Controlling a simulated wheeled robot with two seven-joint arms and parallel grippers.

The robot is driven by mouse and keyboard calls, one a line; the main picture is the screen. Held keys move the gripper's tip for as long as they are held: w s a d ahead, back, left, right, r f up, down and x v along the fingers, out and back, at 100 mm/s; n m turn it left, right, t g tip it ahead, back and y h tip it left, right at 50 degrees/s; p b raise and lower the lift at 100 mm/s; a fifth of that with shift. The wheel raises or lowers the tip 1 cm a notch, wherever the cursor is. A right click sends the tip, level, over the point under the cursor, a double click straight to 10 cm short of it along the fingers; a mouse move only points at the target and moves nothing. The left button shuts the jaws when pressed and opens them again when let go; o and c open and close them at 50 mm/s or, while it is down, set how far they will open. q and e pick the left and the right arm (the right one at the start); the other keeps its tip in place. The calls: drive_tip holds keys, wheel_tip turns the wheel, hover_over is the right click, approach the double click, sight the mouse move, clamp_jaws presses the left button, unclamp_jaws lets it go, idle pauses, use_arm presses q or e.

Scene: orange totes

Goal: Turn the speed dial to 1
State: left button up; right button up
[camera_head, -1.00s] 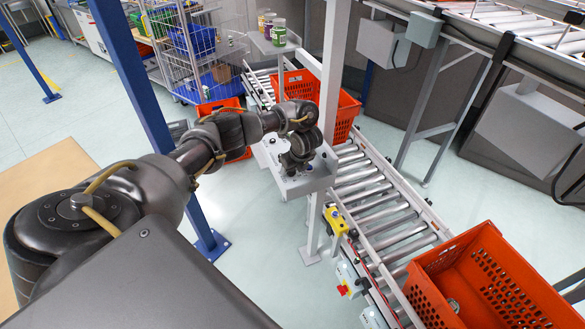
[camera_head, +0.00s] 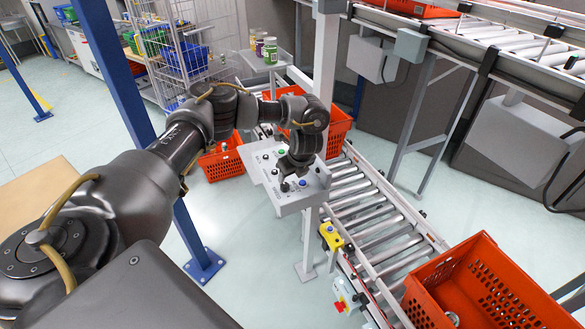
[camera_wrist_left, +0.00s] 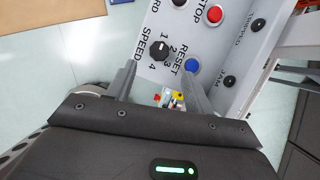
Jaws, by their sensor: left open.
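The grey control panel (camera_head: 310,200) stands under my left gripper in the head view. The speed dial (camera_wrist_left: 159,49) is a black round knob in the left wrist view, beside the word SPEED and the numbers 1 to 4. I cannot tell which number it points at. My left gripper (camera_wrist_left: 160,73) is open, with one finger on each side of the dial's line and the dial just beyond the tips, apparently untouched. In the head view my left gripper (camera_head: 294,182) points down over the panel and hides part of it. My right gripper is not in view.
A blue reset button (camera_wrist_left: 192,65) lies close by the dial, near the right finger. A grey post (camera_head: 324,90) and roller conveyor (camera_head: 365,205) stand beside the panel.

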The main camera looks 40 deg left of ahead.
use_arm(q)
drive_tip(key=shift+v, duration=1.7)
